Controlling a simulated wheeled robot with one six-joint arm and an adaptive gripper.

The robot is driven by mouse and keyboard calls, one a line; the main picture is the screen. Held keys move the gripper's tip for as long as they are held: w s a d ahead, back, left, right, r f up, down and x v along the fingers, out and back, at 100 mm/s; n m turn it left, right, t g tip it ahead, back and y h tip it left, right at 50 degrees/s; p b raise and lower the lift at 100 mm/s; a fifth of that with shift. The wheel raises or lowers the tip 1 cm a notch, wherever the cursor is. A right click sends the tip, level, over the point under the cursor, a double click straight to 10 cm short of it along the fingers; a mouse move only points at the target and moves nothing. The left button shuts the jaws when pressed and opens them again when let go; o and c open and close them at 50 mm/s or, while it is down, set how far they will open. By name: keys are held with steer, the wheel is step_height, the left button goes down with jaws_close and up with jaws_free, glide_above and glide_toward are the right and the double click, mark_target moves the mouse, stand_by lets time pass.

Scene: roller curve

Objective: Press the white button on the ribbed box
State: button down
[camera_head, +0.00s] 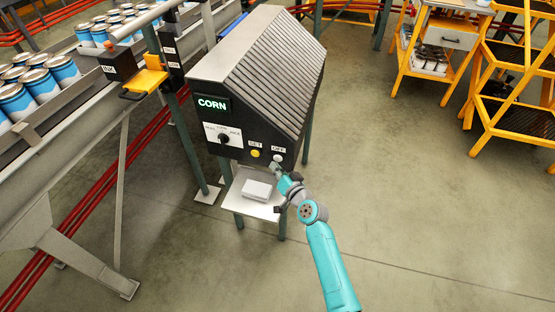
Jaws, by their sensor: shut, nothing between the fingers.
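The ribbed box (257,90) stands on legs near the middle, with a sloped ribbed top and a dark front panel. The panel has a lit "CORN" display, a rotary knob (223,139) and a yellow button (255,153) under a "SET" label. The white button (278,158) is at the panel's lower right, under an "OFF" label. My gripper (276,169) is shut and empty, its tip right at or just below the white button. I cannot tell whether it touches the button.
A small shelf (240,204) with a pale block (257,189) on it is below the panel, close to my gripper. A conveyor (52,107) with blue cans runs along the left. Yellow steps (515,80) and a cart stand at the right. The floor between is clear.

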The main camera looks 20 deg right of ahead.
steer(key=shift+w+d, duration=0.25)
steer(key=shift+w, duration=0.1)
steer(key=shift+w+d, duration=0.25)
steer(key=shift+w, duration=0.1)
stand_by(1.2)
steer(key=shift+s, duration=0.1)
steer(key=shift+s+a, duration=0.5)
steer(key=shift+s, duration=0.1)
steer(key=shift+s+a, duration=0.75)
steer(key=shift+s, duration=0.3)
steer(key=shift+s+a, duration=0.7)
steer(key=shift+s, duration=0.3)
